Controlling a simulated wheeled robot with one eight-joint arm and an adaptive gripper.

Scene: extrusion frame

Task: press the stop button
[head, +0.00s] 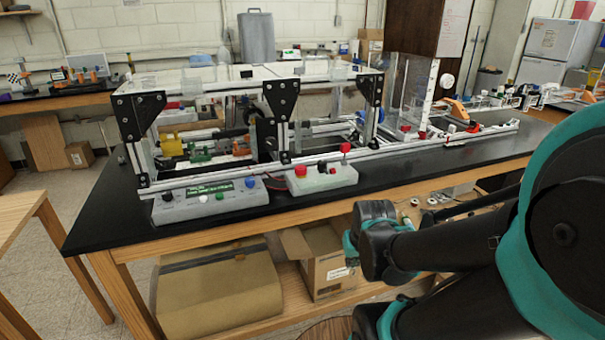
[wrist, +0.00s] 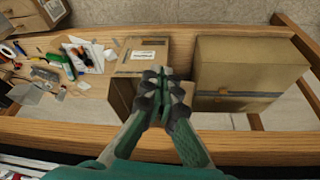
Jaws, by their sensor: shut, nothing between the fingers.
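A red round button (head: 300,171), which looks like the stop button, sits on a light grey control box (head: 322,180) at the front edge of the black bench top in the head view. My gripper (wrist: 161,80) is shut and empty in the wrist view, above cardboard boxes on the lower shelf. I cannot make out its fingers in the head view, where my arm reaches in from the right, in front of the bench. The red button is not seen in the wrist view.
A second grey box (head: 209,199) with a green display, a black knob and several small buttons stands to the left. An aluminium extrusion frame (head: 200,178) runs behind both boxes. The black bench top (head: 105,215) is bare at the left.

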